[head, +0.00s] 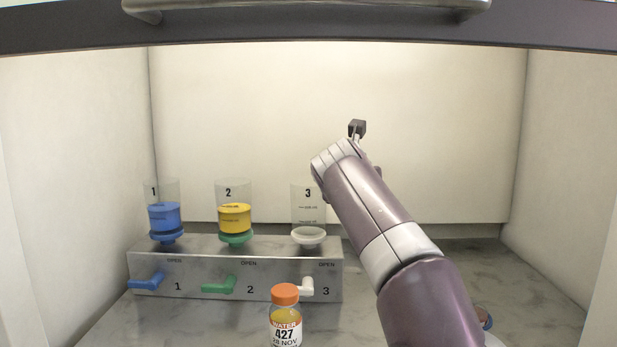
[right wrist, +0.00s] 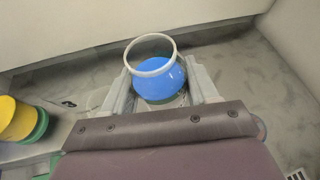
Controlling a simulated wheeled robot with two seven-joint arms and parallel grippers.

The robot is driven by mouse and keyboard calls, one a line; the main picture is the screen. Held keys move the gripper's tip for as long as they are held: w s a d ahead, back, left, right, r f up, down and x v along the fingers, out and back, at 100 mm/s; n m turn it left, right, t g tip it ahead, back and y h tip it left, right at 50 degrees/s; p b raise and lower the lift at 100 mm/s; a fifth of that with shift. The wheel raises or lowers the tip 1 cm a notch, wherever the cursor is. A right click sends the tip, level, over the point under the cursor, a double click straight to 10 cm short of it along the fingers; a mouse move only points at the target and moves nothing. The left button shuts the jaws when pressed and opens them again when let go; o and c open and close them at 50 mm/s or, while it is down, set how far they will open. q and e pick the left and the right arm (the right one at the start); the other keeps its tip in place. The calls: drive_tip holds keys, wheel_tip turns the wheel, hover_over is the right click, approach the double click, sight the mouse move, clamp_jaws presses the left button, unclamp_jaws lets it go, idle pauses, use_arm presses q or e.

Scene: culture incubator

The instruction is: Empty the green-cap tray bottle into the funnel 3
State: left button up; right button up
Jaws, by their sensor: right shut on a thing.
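Funnel 3 (head: 308,207) is clear and looks empty, on a white base at the right end of the grey manifold. My right gripper (head: 357,130) is raised to the right of and above it, with its arm coming from the lower right. In the right wrist view its fingers (right wrist: 160,85) are shut on an open vessel, seemingly the tray bottle (right wrist: 152,68), with a pale round rim and blue contents. The head view hides this vessel behind my arm. No green cap is seen. My left gripper is out of view.
Funnel 1 (head: 163,215) holds blue and funnel 2 (head: 234,218) holds yellow. The manifold (head: 235,265) has blue, green and white valve handles. Another item (head: 485,317) is partly hidden behind my arm. The back wall is clear.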

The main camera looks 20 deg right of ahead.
drive_tip(key=shift+w+a+r, duration=0.1)
drive_tip(key=shift+r, duration=0.15)
drive_tip(key=shift+n+g+h, duration=0.4)
drive_tip(key=shift+n, duration=0.4)
drive_tip(key=r+p, duration=0.1)
drive_tip(key=p, duration=0.1)
drive_tip(key=r+p, duration=0.1)
drive_tip(key=p, duration=0.1)
drive_tip(key=a+r+p, duration=0.1)
drive_tip(key=r+p, duration=0.1)
drive_tip(key=shift+w, duration=0.3)
drive_tip(key=shift+w+r+p, duration=0.15)
drive_tip(key=shift+r+p, duration=0.05)
drive_tip(key=shift+p, duration=0.15)
drive_tip(key=shift+w+a+r+n+h+p, duration=0.2)
drive_tip(key=shift+r+n+h+p, duration=0.3)
drive_tip(key=shift+p, duration=0.45)
drive_tip(key=shift+a+r+n+g+p, duration=0.2)
drive_tip(key=shift+a+n+g+p, duration=0.1)
drive_tip(key=shift+g+p, duration=0.15)
drive_tip(key=shift+w+a+r+n+h+p, duration=0.1)
drive_tip(key=shift+w+a+n+h+p, duration=0.15)
drive_tip(key=shift+p, duration=0.25)
drive_tip(key=shift+w+g, duration=0.15)
drive_tip(key=shift+g, duration=0.1)
